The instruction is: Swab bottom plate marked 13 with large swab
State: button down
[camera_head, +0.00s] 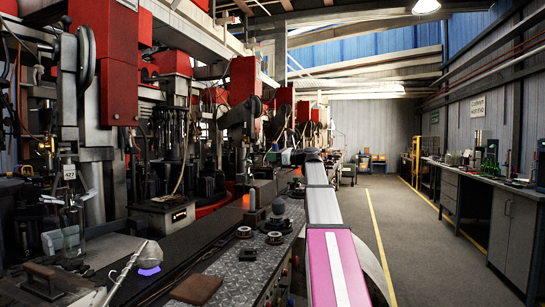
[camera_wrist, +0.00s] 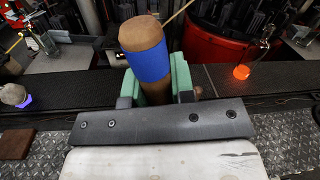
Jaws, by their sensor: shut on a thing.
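In the wrist view my gripper (camera_wrist: 155,92) has green-padded fingers shut on a thick brown cylinder with a blue band (camera_wrist: 150,62), which looks like the large swab. A thin tan stick (camera_wrist: 178,12) shows beyond its upper end; whether it joins the cylinder is unclear. In the head view my gripper (camera_head: 287,157) is small and far down the line, above the dark conveyor side. Moulds and machine sections stand to the left. A small label (camera_head: 69,172) hangs on the near machine, but I cannot read 13 on any plate.
A second, pale round-headed swab with a purple-blue band (camera_head: 148,270) lies at the near left. A glowing orange bottle (camera_wrist: 241,71) stands on the dark conveyor (camera_wrist: 60,88). Small round parts (camera_head: 275,238) sit on the tread plate. The aisle floor (camera_head: 400,225) is clear.

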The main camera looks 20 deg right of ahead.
jog(key=shift+f, duration=0.55)
dwell(0.8)
jog(key=shift+a, duration=0.2)
jog(key=shift+w+a+r, duration=0.1)
jog(key=shift+a, duration=0.65)
jog(key=shift+d+f, duration=0.2)
jog(key=shift+d, duration=0.75)
jog(key=shift+a, duration=0.2)
